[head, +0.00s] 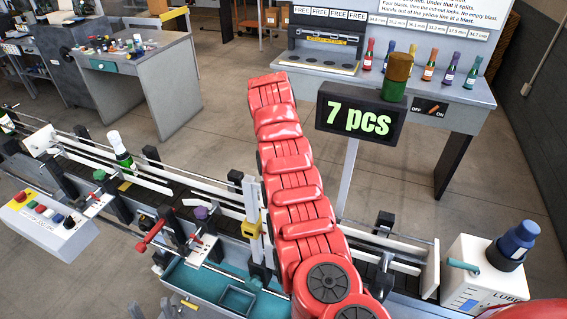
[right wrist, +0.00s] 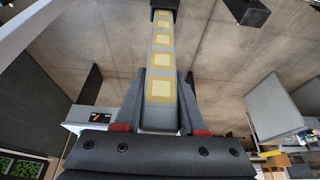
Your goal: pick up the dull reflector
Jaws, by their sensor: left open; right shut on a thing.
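In the right wrist view my right gripper (right wrist: 160,122) is shut on a long grey strip (right wrist: 162,48) with a row of pale yellow squares. The strip runs away between the fingers towards a dark block (right wrist: 163,4) at the top edge. I cannot tell whether this strip is the dull reflector; I cannot pick out another reflector for sure. In the head view one of my red arms rises through the middle and hides part of the conveyor. My left gripper cannot be made out in either view.
A conveyor (head: 85,150) with rails and a bottle (head: 121,152) crosses the front. A "7 pcs" display (head: 360,120) stands behind it, a white lubricator box (head: 485,270) at right. A teal tray (head: 205,284) lies in front. Benches stand behind, with open floor between.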

